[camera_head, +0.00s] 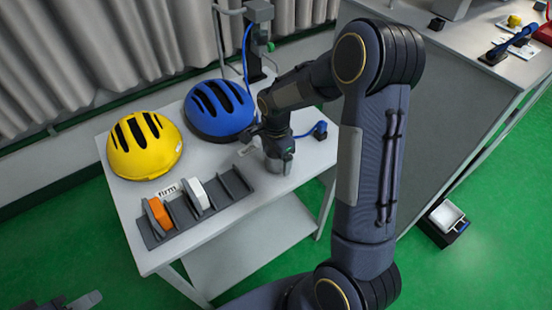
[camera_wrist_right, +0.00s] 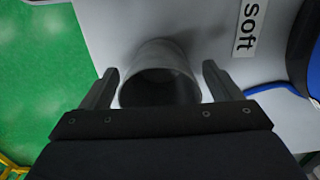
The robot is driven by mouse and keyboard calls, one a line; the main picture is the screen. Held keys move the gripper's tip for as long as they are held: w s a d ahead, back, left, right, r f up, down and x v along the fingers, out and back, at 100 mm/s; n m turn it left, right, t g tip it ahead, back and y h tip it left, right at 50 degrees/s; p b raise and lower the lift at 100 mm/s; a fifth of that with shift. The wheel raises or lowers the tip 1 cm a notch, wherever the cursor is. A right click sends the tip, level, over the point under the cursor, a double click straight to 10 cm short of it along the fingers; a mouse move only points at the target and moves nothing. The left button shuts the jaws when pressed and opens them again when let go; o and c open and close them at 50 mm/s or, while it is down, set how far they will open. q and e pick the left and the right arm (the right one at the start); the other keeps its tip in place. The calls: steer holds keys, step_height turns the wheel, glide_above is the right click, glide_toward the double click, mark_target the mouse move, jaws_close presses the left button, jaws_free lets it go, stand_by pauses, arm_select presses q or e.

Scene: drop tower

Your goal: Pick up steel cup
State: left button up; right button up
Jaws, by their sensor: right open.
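The steel cup (camera_wrist_right: 165,53) is a plain grey cylinder standing on the white table. In the wrist view its round mouth lies between the two fingers of my right gripper (camera_wrist_right: 160,70), with a finger on each side and a gap visible at both. In the head view my right gripper (camera_head: 277,148) points down over the cup (camera_head: 273,167), hiding much of it. The right gripper is open. Part of my left gripper (camera_head: 84,300) shows at the bottom left edge, away from the table; its jaw opening is unclear.
A yellow helmet (camera_head: 143,146) and a blue helmet (camera_head: 219,110) sit on the white table (camera_head: 126,194). A dark slotted rack (camera_head: 183,219) holds an orange piece (camera_head: 159,214) and a white piece (camera_head: 196,194). A blue-handled item (camera_head: 319,130) lies right of the cup.

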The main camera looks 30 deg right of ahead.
steer(key=c, duration=1.1)
steer(key=shift+r, duration=0.15)
